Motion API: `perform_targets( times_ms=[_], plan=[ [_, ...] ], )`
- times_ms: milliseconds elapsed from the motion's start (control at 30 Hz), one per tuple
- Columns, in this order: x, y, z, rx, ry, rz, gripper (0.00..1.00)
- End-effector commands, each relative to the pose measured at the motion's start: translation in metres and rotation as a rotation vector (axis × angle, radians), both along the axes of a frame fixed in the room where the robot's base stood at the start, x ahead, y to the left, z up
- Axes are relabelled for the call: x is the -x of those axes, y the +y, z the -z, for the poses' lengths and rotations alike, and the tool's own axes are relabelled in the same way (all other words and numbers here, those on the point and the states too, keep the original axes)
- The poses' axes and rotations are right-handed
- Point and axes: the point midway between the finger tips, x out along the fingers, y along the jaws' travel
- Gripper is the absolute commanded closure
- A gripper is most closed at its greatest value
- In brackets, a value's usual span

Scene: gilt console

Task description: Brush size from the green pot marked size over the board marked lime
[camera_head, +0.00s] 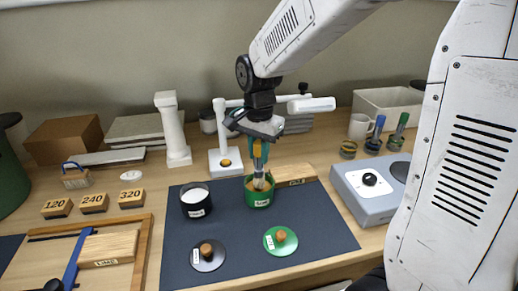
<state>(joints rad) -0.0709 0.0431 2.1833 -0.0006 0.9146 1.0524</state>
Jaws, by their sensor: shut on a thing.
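The green pot (259,198) stands open on the dark mat (320,239), with a white label on its front. My gripper (259,147) is above it, pointing down and shut on a brush (259,172). The brush is roughly upright, and its lower end is inside the pot's mouth. The pot's rim hides the bristle tip, so I cannot tell how deep it dips. The board marked lime (109,248) lies in a wooden frame (143,246) at the lower left, beside a blue bar. Its top looks pale and bare.
A black pot (196,201) with white contents stands left of the green pot. A dark lid (208,256) and a green lid (281,241) lie in front. A white stand (222,143) and another labelled board (285,176) are close behind. A grey hotplate (371,187) is at right.

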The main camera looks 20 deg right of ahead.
Motion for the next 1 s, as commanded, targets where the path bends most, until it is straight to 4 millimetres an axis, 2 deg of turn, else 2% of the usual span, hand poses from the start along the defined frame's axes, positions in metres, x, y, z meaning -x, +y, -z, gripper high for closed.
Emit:
perform_targets(
  times_ms=[1000],
  plan=[
    [-0.0002, -0.0003, 0.0053, 0.0, 0.0, 0.001, 1.0]
  ],
)
